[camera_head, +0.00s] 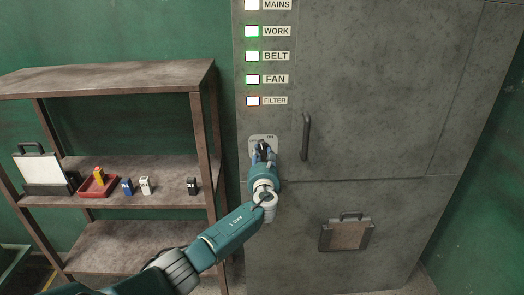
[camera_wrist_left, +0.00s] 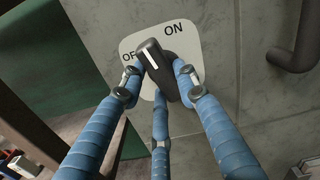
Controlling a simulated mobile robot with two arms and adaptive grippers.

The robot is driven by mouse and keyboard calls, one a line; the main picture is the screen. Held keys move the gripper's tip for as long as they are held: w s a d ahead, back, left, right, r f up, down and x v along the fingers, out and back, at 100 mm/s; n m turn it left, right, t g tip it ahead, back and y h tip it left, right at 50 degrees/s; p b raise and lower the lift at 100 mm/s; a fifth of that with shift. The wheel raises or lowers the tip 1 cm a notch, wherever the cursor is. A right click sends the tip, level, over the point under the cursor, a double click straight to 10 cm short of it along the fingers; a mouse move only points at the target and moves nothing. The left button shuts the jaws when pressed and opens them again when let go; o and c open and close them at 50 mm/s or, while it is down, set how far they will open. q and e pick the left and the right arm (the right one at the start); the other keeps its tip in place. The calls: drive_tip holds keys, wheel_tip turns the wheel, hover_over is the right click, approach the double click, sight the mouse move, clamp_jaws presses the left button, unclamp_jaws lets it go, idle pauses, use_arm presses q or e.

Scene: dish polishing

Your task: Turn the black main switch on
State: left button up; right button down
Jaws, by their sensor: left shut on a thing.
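The black main switch (camera_wrist_left: 160,65) is a knob with a white line, on a pale plate (camera_wrist_left: 190,45) marked OFF and ON. In the left wrist view, its white-lined end points up and left, between the two words. In the head view, the plate (camera_head: 257,138) is on the grey cabinet, below the lamps. My left gripper (camera_wrist_left: 157,78) is shut on the knob with its blue fingers around it. In the head view, my left gripper (camera_head: 263,153) hides most of the knob. My right gripper is not in view.
A dark vertical handle (camera_head: 306,137) stands out just right of the switch. Labelled lamps (camera_head: 252,56) run above it; WORK, BELT and FAN look green, FILTER orange-edged. A rusty shelf (camera_head: 130,78) at the left holds a red tray (camera_head: 98,187) and small items.

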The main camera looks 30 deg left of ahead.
use_arm(q)
drive_tip(key=shift+m+p, duration=0.7)
drive_tip(key=shift+m, duration=0.6)
drive_tip(key=o, duration=1.2)
drive_tip(key=v, duration=1.2)
